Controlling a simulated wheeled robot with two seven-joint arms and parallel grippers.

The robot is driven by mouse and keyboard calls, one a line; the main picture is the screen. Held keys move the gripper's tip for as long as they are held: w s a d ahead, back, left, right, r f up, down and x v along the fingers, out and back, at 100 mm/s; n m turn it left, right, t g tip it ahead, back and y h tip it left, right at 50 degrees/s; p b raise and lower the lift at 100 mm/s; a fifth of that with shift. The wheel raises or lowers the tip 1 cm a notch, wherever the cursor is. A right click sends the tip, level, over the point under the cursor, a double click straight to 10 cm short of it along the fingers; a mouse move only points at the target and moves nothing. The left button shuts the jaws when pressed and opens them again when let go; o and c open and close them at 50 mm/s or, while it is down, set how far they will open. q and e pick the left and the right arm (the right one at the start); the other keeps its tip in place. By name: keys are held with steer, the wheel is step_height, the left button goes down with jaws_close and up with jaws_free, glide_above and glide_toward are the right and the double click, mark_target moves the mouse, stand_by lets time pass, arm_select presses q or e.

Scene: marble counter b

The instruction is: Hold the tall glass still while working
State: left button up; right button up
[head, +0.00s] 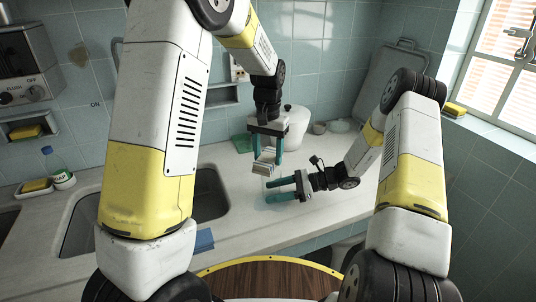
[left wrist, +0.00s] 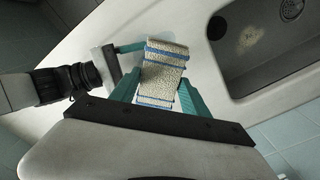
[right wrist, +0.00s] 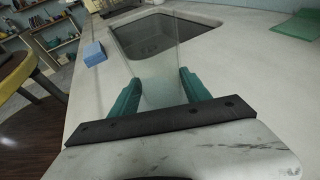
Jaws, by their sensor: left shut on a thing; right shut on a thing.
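The tall glass (right wrist: 163,62) is clear and shows in the right wrist view between the teal fingers of my right gripper (right wrist: 158,90), which is shut on it. In the head view my right gripper (head: 284,188) is low over the counter, and the glass is hard to make out. My left gripper (head: 265,152) is above it, shut on a beige cloth with blue stripes (left wrist: 164,68). The cloth also shows in the head view (head: 264,167). In the left wrist view it hangs close to my right gripper's finger. I cannot tell whether the cloth touches the glass.
A sink (right wrist: 160,35) is set in the pale counter (head: 300,222). A blue sponge (head: 204,240) lies near the front edge. A white lidded pot (head: 296,117) and a green cloth (head: 242,142) are behind the grippers. A soap bottle (head: 60,170) stands far left.

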arm_select(q)
steer(key=shift+f, duration=0.15)
steer(key=shift+f, duration=1.35)
